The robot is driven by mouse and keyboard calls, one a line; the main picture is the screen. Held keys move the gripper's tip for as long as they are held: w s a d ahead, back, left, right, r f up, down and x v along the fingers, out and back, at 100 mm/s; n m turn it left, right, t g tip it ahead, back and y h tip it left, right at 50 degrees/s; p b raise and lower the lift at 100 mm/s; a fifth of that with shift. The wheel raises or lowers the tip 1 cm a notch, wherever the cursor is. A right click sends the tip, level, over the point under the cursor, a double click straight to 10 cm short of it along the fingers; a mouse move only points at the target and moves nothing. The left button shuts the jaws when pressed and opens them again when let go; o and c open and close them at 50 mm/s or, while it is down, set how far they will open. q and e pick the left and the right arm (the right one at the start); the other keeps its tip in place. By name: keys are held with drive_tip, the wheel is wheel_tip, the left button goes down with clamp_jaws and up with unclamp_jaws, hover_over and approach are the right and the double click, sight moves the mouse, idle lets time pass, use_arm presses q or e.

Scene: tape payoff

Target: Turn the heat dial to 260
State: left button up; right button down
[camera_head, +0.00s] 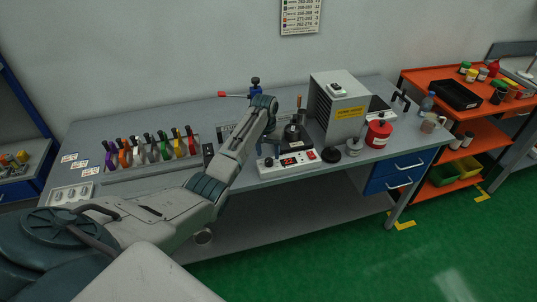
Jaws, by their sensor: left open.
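A white control unit (300,166) stands near the front edge of the grey bench. It has a small red lit display (289,161), whose digits are too small to read, and a red switch (311,156). A small dark round part (268,162) at its left end may be the heat dial; its setting is not legible. My left arm reaches over the bench from the left, and my left gripper (292,134) is just above and behind the control unit, open, its fingers small and dark. My right gripper is not in view.
A grey box with a yellow label (349,112) stands right of the unit, near a red can (378,133). A rack of coloured-handled tools (152,150) is on the left. A wall chart (300,15) lists number ranges. An orange cart (470,110) stands right.

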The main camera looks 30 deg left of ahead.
sight(269, 160)
use_arm(q)
drive_tip(key=shift+d+f, duration=0.1)
drive_tip(key=shift+f, duration=1.45)
drive_tip(key=shift+c, duration=0.4)
drive_tip(key=c, duration=0.9)
